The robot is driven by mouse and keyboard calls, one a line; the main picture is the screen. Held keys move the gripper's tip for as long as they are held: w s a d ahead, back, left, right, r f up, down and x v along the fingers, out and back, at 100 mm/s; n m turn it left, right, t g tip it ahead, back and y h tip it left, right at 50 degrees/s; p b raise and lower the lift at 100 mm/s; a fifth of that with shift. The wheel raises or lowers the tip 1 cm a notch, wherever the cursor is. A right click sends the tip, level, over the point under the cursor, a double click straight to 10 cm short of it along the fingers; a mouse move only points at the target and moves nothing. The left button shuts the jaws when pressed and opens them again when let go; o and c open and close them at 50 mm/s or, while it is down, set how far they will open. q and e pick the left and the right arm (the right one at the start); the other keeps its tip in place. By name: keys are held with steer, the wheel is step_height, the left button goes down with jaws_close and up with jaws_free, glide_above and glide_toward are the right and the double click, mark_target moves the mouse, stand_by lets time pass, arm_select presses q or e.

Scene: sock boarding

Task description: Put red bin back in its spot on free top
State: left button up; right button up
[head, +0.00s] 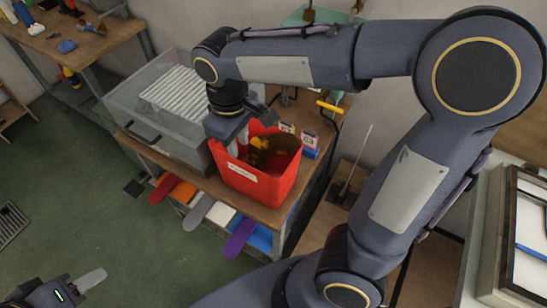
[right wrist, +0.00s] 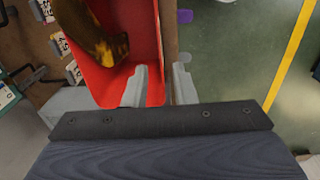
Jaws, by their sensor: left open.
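The red bin (head: 258,188), with a white label on its front, stands on the wooden bench top (head: 190,176) near its front right part. A dark brown and amber item (head: 273,152) lies inside it. My right gripper (head: 238,143) is at the bin's left rim, pointing down. In the right wrist view the bin (right wrist: 155,40) shows with one finger inside its wall and the other outside, with a gap beside the wall. My right gripper (right wrist: 160,85) looks open around the wall. My left gripper (head: 82,284) is low at the bottom left, away from the bench and empty.
A clear box with a striped rack (head: 130,92) stands left of the bin. Small labelled cards (head: 308,139) are behind it to the right. Coloured boards (head: 240,238) stick out below the bench top. Another workbench (head: 75,45) is at upper left. The green floor between is open.

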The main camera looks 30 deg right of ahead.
steer(key=s+d+m+t+y, duration=0.4)
steer(key=s+d+m+t, duration=0.1)
steer(key=s, duration=0.9)
steer(key=shift+d+f+m, duration=0.4)
steer(key=shift+d+m, duration=0.3)
steer(key=shift+m, duration=0.7)
steer(key=shift+s, duration=0.1)
